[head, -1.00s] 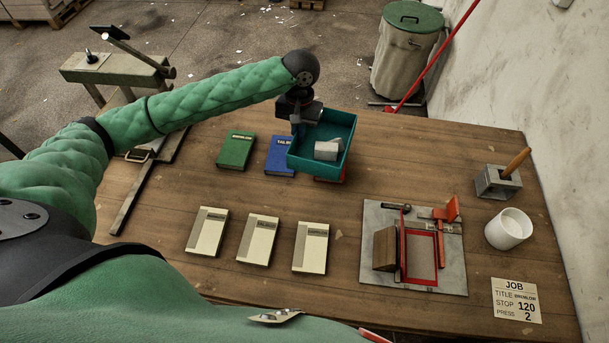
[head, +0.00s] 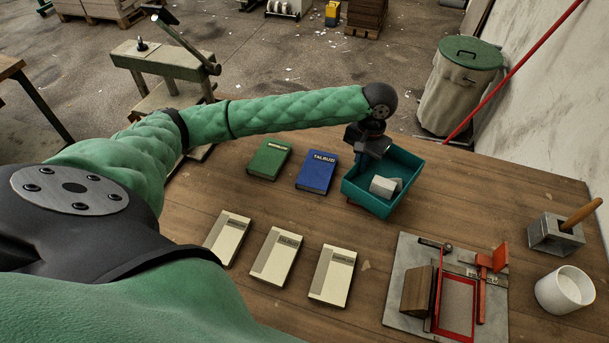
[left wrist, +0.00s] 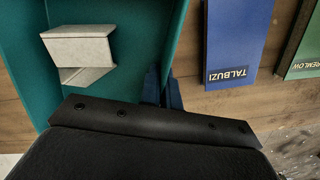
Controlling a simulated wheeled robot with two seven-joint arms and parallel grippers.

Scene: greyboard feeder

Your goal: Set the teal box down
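The teal box (head: 403,197) is an open tray near the far edge of the wooden table, tilted in the head view. A pale grey folded piece (head: 384,187) lies inside it; both box (left wrist: 20,75) and piece (left wrist: 80,48) show in the left wrist view. My left gripper (head: 361,158) is at the box's far left wall. In the left wrist view its blue fingers (left wrist: 162,88) sit on either side of that wall, shut on it. The box's underside is hidden, so I cannot tell if it touches the table. My right gripper is out of view.
A blue book (head: 317,172) and a green book (head: 269,159) lie left of the box. Several cream books, such as this one (head: 333,275), lie nearer. A grey jig with a red frame (head: 455,305), a white cup (head: 565,290) and a metal holder (head: 556,235) stand to the right.

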